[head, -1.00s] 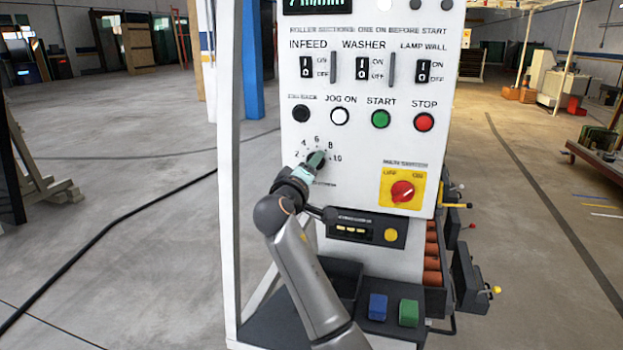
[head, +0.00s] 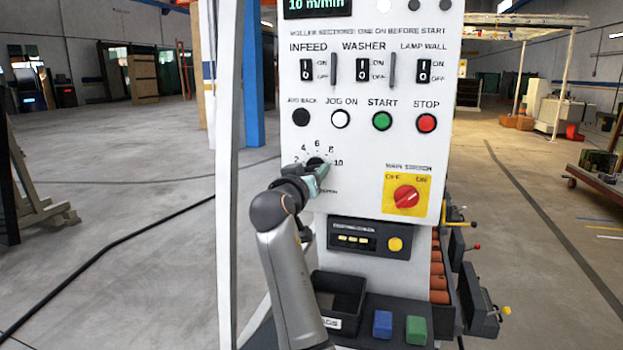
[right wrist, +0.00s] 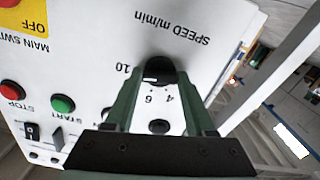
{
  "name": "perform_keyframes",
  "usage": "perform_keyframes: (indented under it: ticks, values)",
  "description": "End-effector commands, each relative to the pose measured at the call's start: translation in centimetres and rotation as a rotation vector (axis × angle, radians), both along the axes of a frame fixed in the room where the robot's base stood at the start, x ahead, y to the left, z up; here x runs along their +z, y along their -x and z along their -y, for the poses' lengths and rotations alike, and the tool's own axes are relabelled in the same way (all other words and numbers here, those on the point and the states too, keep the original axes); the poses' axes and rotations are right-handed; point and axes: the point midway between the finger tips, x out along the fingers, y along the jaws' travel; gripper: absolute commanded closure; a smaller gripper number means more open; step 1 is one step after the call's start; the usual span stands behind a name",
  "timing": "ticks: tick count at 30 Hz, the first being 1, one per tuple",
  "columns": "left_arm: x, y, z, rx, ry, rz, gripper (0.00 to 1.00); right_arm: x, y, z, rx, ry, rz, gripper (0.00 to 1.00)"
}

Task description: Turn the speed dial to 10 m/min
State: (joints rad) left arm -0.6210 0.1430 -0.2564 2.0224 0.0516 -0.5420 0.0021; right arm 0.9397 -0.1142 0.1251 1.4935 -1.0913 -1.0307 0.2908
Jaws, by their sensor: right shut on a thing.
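The black speed dial (head: 316,161) sits on the white control panel (head: 350,215), inside a printed scale that ends at 10. My right gripper (head: 314,176) is on the dial in the head view and hides much of it. In the right wrist view, the dial (right wrist: 158,68) lies between the green fingers of my right gripper (right wrist: 158,76), which is shut on it. The display (head: 318,5) at the panel's top reads 10 m/min. The dial's pointer is hidden by the fingers. My left gripper is out of view.
A row of buttons, including green START (head: 381,121) and red STOP (head: 426,123), sits above the dial. The red main switch (head: 406,196) is to its lower right. A white post (head: 226,200) stands close on the left. Open floor lies beyond on both sides.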

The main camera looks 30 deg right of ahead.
Motion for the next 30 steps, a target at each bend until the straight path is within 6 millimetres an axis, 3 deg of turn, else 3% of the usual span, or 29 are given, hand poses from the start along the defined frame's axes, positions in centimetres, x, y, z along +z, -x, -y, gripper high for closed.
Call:
perform_keyframes:
  ticks: [21, 22, 30]
  values:
    - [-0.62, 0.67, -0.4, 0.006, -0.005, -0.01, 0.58, -0.05, -0.03, -0.06, 0.001, -0.048, 0.053, 1.0]
    - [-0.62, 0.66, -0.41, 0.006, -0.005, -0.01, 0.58, -0.05, -0.03, -0.06, 0.001, -0.048, 0.053, 0.42]
    - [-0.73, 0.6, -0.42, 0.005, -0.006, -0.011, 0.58, -0.02, -0.02, -0.03, 0.001, -0.046, 0.052, 0.15]
